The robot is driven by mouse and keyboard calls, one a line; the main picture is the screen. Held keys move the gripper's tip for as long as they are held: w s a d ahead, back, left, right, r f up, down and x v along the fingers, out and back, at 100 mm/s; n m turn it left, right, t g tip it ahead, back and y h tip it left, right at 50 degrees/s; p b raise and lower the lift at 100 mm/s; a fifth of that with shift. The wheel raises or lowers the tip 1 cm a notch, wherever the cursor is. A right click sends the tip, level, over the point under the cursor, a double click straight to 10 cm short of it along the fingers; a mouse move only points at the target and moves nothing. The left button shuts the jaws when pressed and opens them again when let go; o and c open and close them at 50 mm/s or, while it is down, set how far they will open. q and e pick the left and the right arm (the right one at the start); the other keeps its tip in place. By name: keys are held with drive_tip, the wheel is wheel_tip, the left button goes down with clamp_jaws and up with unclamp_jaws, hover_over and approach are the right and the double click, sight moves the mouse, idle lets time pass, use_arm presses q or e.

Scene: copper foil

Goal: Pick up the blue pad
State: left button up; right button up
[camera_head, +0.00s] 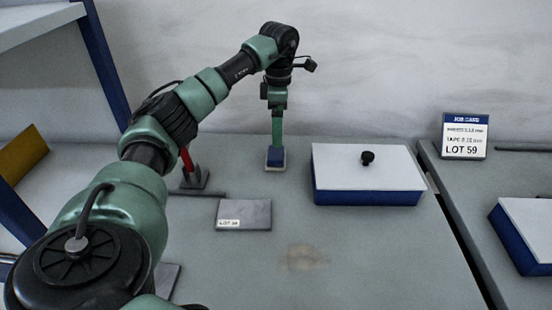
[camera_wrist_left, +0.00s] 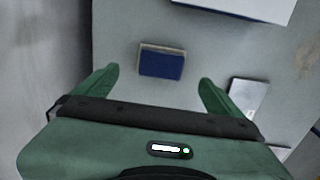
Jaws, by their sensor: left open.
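The blue pad (camera_head: 275,158), a small block with a blue face and a pale edge, lies on the grey table near its back. My left gripper (camera_head: 277,144) points down over the pad, and its lower end overlaps the pad's top edge in the head view. In the left wrist view the blue pad (camera_wrist_left: 162,64) shows just ahead of the gap between the two green fingers, which are wide apart. Nothing is held, and no finger visibly touches the pad. My right gripper is not in view.
A blue box with a white lid and black knob (camera_head: 367,176) stands to the right of the pad. A grey plate labelled LOT 59 (camera_head: 244,214) lies in front. A red-handled tool (camera_head: 190,174) stands to the left. The table's front middle is clear.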

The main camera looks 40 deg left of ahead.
sight(276, 153)
use_arm(q)
drive_tip(key=f, duration=0.6)
drive_tip(key=f+p, duration=0.1)
drive_tip(key=f, duration=0.2)
drive_tip(key=shift+s+a, duration=0.15)
drive_tip(key=shift+s, duration=0.15)
drive_tip(key=c, duration=1.5)
